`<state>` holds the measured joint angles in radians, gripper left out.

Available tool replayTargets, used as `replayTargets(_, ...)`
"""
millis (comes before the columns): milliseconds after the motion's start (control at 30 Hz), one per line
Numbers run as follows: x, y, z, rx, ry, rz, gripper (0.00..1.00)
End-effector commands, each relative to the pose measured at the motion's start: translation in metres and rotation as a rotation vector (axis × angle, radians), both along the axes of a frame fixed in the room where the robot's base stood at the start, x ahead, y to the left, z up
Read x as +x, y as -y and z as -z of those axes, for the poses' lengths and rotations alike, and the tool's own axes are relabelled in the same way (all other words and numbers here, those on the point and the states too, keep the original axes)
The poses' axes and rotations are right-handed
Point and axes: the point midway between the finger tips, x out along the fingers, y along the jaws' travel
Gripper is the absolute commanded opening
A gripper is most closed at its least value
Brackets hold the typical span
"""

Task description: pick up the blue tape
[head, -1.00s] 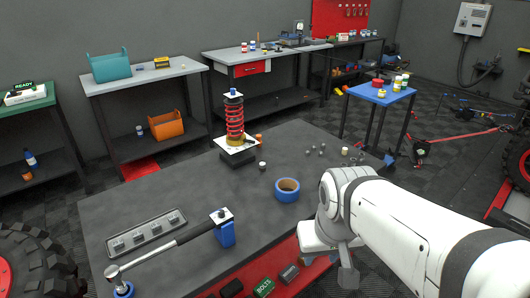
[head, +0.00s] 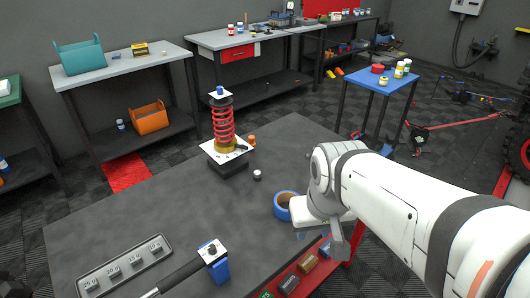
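The blue tape (head: 280,199) is a roll lying flat on the dark grey bench top (head: 140,205), right of the middle of the head view. Its right side is hidden behind my white arm. My gripper (head: 318,228) is at the right edge of the bench, just right of the tape in the picture. Its fingertips are mostly hidden by the arm, so I cannot tell whether it is open or shut, or whether it touches the tape.
A red coil spring (head: 223,122) stands behind the tape, with a small white-topped cap (head: 257,174) near it. A blue side table (head: 372,82) stands behind.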

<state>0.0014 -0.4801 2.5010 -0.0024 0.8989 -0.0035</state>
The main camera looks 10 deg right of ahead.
Motion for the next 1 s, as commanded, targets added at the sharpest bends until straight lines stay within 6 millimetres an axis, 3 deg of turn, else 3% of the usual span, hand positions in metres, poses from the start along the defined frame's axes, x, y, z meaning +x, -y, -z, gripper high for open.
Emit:
replayTargets(133, 0.000, 0.000, 0.000, 0.000, 0.000, 0.000, 0.37)
replayTargets(267, 0.005, 0.001, 0.002, -0.003, -0.001, 0.012, 0.48)
replayTargets(367, 0.022, 0.006, 0.009, -0.018, 0.003, 0.058, 0.56)
replayTargets(567, 0.094, 0.011, 0.041, -0.059, 0.042, 0.206, 0.72)
replayTargets(800, 0.184, 0.002, 0.096, -0.065, 0.118, 0.361, 0.92)
replayTargets(900, 0.209, -0.004, 0.116, -0.054, 0.141, 0.402, 1.00)
replayTargets(1000, 0.225, -0.009, 0.129, -0.044, 0.158, 0.427, 1.00)
